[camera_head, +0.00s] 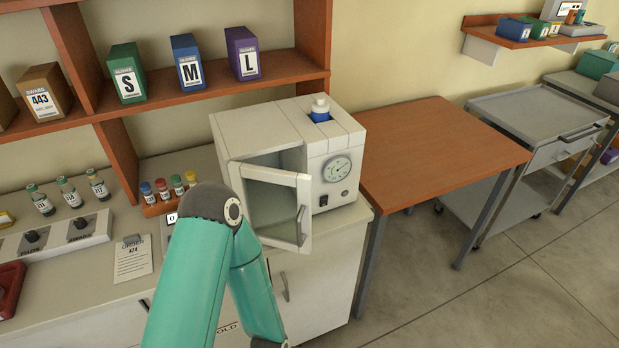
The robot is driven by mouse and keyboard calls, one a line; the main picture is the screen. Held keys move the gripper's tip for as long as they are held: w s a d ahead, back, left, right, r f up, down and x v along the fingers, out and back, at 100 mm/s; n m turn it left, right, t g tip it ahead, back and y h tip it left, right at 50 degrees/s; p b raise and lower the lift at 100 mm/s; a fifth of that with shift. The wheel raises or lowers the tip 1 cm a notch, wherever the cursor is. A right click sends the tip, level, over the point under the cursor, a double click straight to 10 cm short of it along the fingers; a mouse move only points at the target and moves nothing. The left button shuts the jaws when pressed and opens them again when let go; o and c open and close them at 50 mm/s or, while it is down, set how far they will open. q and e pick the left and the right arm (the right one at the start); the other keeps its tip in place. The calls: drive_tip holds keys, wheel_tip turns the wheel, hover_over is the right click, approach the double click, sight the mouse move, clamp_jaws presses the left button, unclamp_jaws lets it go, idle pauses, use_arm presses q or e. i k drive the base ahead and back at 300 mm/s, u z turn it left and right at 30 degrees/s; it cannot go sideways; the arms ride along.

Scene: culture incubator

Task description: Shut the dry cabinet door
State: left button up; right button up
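The dry cabinet (262,128) is a white box on the counter, with a round dial and a small black switch on its front right. Its door (306,196), a white frame with a glass pane, stands ajar. The door's left edge meets the cabinet and its right edge, with a handle, stands out from the front. A dark gap shows above the door. One of my teal arms bends up in front of the counter, its elbow left of the door and its forearm running down out of the picture. Neither gripper shows.
A white bottle with a blue base (320,108) stands on the cabinet top. Small vials in a rack (158,208) stand left of the cabinet, behind my elbow. A bare wooden table (435,150) is to the right. A shelf (205,92) with glove boxes hangs behind.

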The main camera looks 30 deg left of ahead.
sight(238, 172)
drive_tip(key=u, duration=1.3)
drive_tip(key=i, duration=0.15)
drive_tip(key=z, duration=3.1)
drive_tip(key=k, duration=0.35)
drive_tip(key=u, duration=2.7)
drive_tip(key=k, duration=0.15)
drive_tip(key=z, duration=0.45)
